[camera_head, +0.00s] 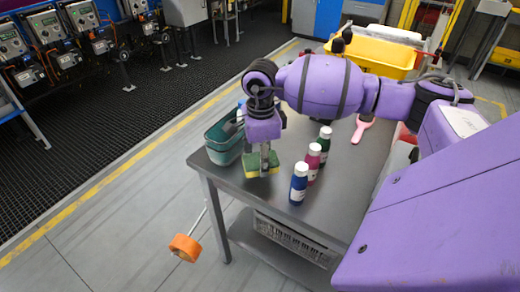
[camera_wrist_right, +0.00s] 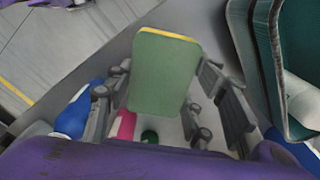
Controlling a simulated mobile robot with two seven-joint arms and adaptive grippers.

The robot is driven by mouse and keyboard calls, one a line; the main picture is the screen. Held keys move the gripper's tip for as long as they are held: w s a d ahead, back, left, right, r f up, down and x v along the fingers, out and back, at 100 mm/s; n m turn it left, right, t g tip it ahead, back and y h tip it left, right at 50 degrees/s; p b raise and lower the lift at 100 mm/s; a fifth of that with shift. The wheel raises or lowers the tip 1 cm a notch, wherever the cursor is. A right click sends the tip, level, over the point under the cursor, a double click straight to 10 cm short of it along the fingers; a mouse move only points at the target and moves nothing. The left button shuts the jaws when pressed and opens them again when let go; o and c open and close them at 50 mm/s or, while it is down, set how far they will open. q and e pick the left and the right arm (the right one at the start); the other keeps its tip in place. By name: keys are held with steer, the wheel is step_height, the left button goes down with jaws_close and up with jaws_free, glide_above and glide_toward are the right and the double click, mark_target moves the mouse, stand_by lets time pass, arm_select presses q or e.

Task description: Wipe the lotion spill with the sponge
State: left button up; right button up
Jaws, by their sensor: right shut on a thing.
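My right gripper (camera_head: 264,158) points down near the left end of the grey metal table (camera_head: 340,190). It is shut on a green and yellow sponge (camera_head: 252,171). In the right wrist view, the sponge's green face (camera_wrist_right: 165,75) lies between the fingers of the right gripper (camera_wrist_right: 170,105), with a yellow edge at its far side. The sponge is at or just above the tabletop; I cannot tell whether it touches. No lotion spill is visible; the arm and sponge cover part of the table. My left gripper is not in view.
Blue (camera_head: 298,184), magenta (camera_head: 313,162) and green (camera_head: 325,141) bottles with white caps stand right of the sponge. A teal bin (camera_head: 218,155) stands close on its left. A pink-handled tool (camera_head: 362,128) and yellow tub (camera_head: 380,58) are farther back. The front right tabletop looks clear.

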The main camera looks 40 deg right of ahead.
steer(key=shift+r+p, duration=0.45)
steer(key=shift+r, duration=1)
